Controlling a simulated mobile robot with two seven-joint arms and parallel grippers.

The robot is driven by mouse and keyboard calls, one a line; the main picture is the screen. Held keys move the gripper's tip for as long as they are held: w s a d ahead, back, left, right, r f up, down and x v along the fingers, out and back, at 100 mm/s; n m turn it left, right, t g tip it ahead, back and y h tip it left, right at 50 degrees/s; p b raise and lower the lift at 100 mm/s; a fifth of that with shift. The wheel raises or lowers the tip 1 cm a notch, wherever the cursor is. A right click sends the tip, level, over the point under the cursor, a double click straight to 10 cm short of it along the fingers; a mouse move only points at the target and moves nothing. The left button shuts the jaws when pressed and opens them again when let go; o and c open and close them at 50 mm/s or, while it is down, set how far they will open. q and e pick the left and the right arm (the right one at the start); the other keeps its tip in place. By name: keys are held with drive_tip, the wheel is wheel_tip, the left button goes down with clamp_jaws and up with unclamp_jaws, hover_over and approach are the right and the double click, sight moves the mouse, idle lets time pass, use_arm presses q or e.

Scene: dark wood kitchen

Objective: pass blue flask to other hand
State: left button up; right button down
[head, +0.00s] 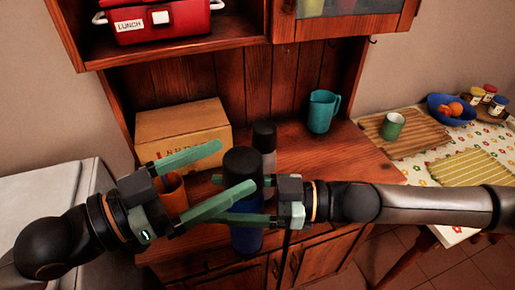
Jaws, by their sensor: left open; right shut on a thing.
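The blue flask (247,238) with a black cap stands upright in front of the cabinet counter, above its front edge. My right gripper (226,203) comes in from the right and is shut on the flask, one finger in front and one behind. My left gripper (237,167) is open, higher up near the flask's cap. Its nearer finger crosses in front of the flask's upper part; its farther finger ends just left of the cap. Whether the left fingers touch the flask I cannot tell. The fingers hide the flask's middle.
A dark-capped bottle (265,137) stands behind the flask. An orange cup (173,196) is partly hidden by my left gripper. A cardboard box (182,132) and teal jug (322,111) stand on the counter (345,155), clear at right. A table with a green mug (392,126) is farther right.

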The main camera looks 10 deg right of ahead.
sight(259, 152)
use_arm(q)
drive_tip(key=shift+x, duration=3.35)
